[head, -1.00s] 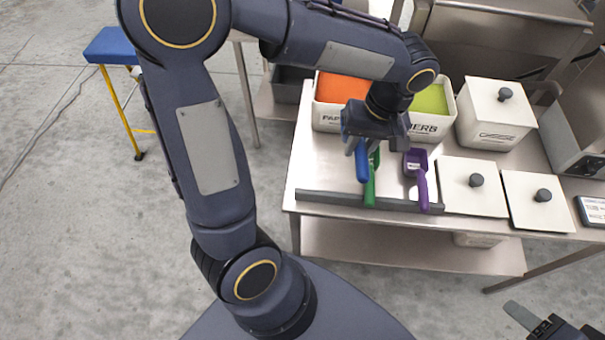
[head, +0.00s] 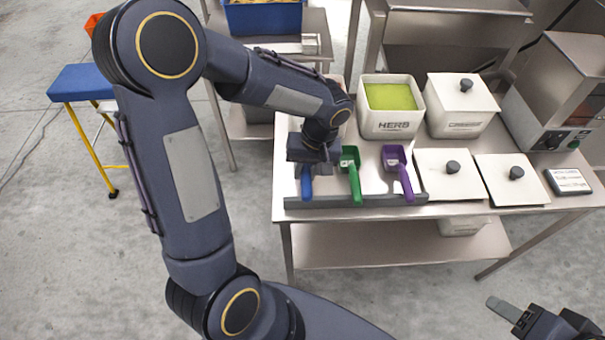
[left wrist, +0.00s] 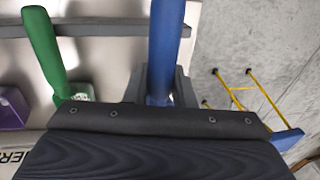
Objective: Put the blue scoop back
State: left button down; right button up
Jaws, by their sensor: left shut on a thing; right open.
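The blue scoop (head: 306,183) is at the left end of the bench, its handle pointing toward the grey front strip. My left gripper (head: 308,170) is shut on it from above and hides most of it in the head view. In the left wrist view the blue handle (left wrist: 164,50) comes out from between the jaws and reaches across the grey strip. I cannot tell whether the scoop touches the bench. My right gripper (head: 512,318) is open and empty at the lower right, away from the bench.
A green scoop (head: 354,184) lies just right of my left gripper, then a purple scoop (head: 405,182). The grey strip (head: 385,200) runs along the front edge. Behind stand the HERB bin (head: 391,127) and a lidded white bin (head: 462,116).

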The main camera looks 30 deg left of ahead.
pick_arm(q)
jog(key=shift+w+a+f, duration=0.3)
jog(key=shift+a+f, duration=0.05)
jog(key=shift+f, duration=0.2)
jog(key=shift+w+a+f, duration=0.25)
jog(key=shift+a+f, duration=0.05)
jog(key=shift+f, duration=0.2)
jog(key=shift+w+a+f, duration=0.1)
jog(key=shift+f, duration=0.8)
jog(key=shift+w+a+f, duration=0.1)
jog(key=shift+f, duration=0.8)
jog(key=shift+f, duration=0.2)
jog(key=c, duration=1.2)
grip_release()
jog(key=shift+r, duration=0.1)
